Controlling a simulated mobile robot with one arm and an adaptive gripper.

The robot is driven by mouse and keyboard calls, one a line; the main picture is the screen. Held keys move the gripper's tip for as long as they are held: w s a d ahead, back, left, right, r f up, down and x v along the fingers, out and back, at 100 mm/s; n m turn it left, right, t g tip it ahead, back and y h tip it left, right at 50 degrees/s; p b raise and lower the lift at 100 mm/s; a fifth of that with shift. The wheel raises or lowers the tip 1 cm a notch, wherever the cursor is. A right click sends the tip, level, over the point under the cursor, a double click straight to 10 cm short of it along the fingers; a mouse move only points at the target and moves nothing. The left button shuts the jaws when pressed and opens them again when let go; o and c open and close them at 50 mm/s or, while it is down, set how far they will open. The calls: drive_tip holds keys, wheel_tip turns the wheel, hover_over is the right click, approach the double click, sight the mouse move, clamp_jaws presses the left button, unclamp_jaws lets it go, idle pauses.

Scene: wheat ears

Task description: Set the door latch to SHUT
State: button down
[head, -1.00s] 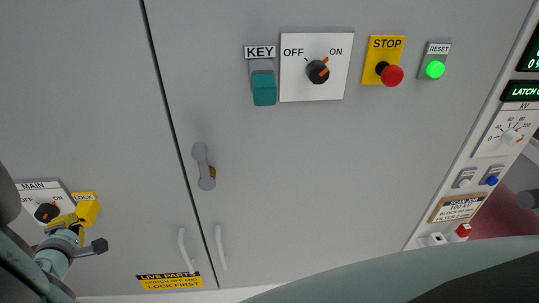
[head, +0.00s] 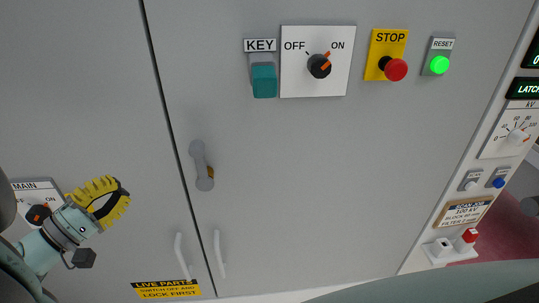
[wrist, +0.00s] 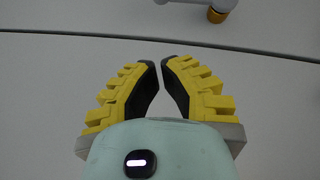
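The door latch (head: 201,165) is a grey lever on the right door panel, just right of the dark seam. It lies nearly along the seam, with a small orange-brown part showing behind its lower end. In the wrist view, part of the latch (wrist: 205,4) shows at the top edge, beyond the seam. My gripper (head: 124,187) has yellow ribbed fingers with dark pads. It is left of the latch and the seam, apart from both. In the wrist view its fingertips (wrist: 160,62) nearly meet, with nothing held between them.
The MAIN switch (head: 39,213) is left of my gripper. Two white door handles (head: 183,256) and a yellow LIVE PARTS sign (head: 167,289) are below. The KEY block (head: 264,80), OFF/ON switch (head: 319,66) and STOP button (head: 396,70) are upper right. The panel around the latch is clear.

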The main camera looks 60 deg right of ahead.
wheel_tip(320, 180, up, 3)
drive_tip(key=p, duration=0.8)
hover_over(201, 168)
drive_tip(key=w+a, duration=0.3)
drive_tip(key=shift+s+a+f, duration=0.1)
drive_tip(key=shift+s, duration=0.05)
